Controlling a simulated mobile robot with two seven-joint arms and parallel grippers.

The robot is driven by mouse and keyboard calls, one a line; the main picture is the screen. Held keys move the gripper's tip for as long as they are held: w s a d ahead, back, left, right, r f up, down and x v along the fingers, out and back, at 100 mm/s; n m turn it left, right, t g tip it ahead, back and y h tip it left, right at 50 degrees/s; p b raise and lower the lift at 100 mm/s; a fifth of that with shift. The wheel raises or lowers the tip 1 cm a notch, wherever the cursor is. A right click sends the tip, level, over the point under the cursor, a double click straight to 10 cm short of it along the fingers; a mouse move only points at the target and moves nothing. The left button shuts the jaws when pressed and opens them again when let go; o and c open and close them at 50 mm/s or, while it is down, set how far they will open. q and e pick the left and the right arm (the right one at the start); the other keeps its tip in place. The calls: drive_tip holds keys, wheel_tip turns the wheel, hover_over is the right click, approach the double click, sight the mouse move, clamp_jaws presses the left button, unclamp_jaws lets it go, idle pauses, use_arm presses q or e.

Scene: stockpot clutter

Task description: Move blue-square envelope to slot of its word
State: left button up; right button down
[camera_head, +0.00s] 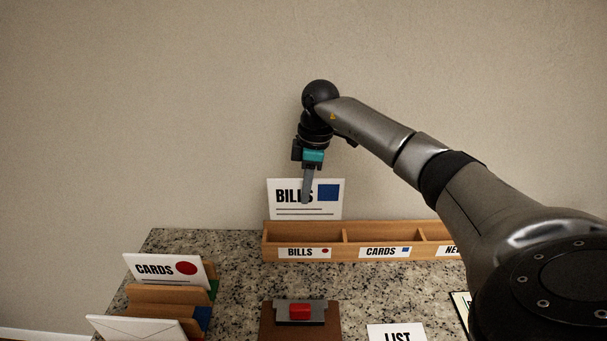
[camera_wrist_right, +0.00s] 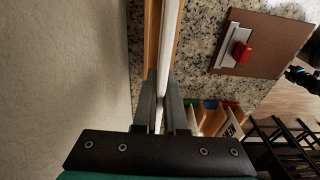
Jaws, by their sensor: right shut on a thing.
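The blue-square envelope (camera_head: 275,208) is white, reads BILLS and has a blue square at its upper right. My right gripper (camera_head: 306,198) is shut on its upper middle and holds it upright; the fingers hide part of the word. In the right wrist view the envelope (camera_wrist_right: 172,35) shows edge-on between the fingers (camera_wrist_right: 163,100). The envelope is over or just behind the left compartment of the wooden slot box (camera_head: 267,242), labelled BILLS (camera_head: 300,253). Its lower edge lines up with the box's back rim; I cannot tell the gap. A dark teal-marked part, perhaps my left gripper (camera_wrist_right: 302,77), shows at the right wrist view's edge.
The compartments labelled CARDS (camera_head: 384,252) and NE… (camera_head: 450,251) lie to the right. A wooden rack (camera_head: 160,295) at front left holds a CARDS envelope (camera_head: 150,269) and another envelope (camera_head: 130,328).

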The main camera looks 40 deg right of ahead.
sight(305, 207)
drive_tip(key=shift+w+a+f, duration=0.1)
drive_tip(key=shift+a+f, duration=0.05)
drive_tip(key=shift+f, duration=0.1)
drive_tip(key=shift+f+b, duration=0.7)
drive_tip(key=shift+b, duration=0.15)
wheel_tip(305, 207, down, 3)
drive_tip(key=b, duration=0.3)
drive_tip(key=shift+f+b, duration=1)
drive_tip(key=shift+f, duration=1.4)
drive_tip(key=c, duration=0.9)
unclamp_jaws()
drive_tip(key=shift+r, duration=0.1)
